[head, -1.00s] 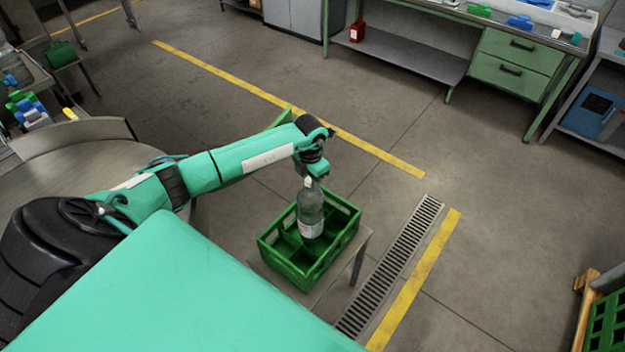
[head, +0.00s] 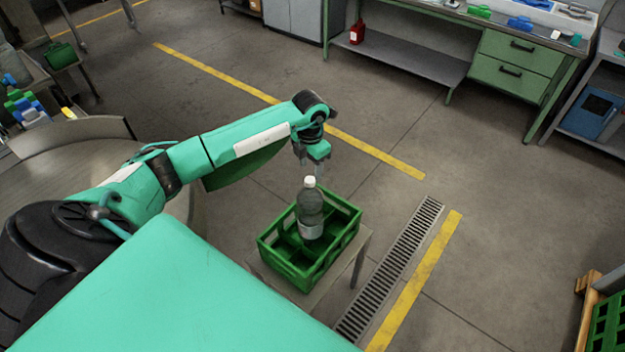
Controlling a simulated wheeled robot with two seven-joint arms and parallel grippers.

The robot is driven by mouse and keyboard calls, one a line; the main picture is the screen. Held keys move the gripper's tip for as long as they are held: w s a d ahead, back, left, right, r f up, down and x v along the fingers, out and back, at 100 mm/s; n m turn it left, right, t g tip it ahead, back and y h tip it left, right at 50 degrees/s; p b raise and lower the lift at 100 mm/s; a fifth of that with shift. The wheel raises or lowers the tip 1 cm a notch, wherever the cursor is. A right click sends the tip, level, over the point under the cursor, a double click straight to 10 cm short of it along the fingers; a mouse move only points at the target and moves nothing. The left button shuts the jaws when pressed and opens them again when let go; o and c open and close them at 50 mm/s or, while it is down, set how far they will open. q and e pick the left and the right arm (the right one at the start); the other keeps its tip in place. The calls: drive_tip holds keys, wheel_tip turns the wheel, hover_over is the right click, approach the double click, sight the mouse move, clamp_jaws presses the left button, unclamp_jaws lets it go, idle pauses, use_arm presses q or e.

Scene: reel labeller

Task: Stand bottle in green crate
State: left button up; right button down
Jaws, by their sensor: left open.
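The bottle (head: 310,215) is clear with a white cap and a pale label. It stands upright inside the green crate (head: 288,274), in a compartment toward the back; its base is hidden by the crate walls. The crate has several compartments, and the others I can see look empty. My left gripper (head: 311,167) is open and empty, just above the bottle's cap and apart from it. My right gripper is not in view.
The crate rests on a small grey stand (head: 362,247). A floor drain grate (head: 390,270) and a yellow line (head: 416,281) lie to its right. A round metal table (head: 60,165) is at the left. A green workbench (head: 514,65) stands at the back right.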

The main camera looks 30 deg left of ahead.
use_arm(q)
wheel_tip(320, 180, up, 7)
drive_tip(key=b, duration=0.2)
drive_tip(key=shift+f, duration=0.15)
idle(0.4)
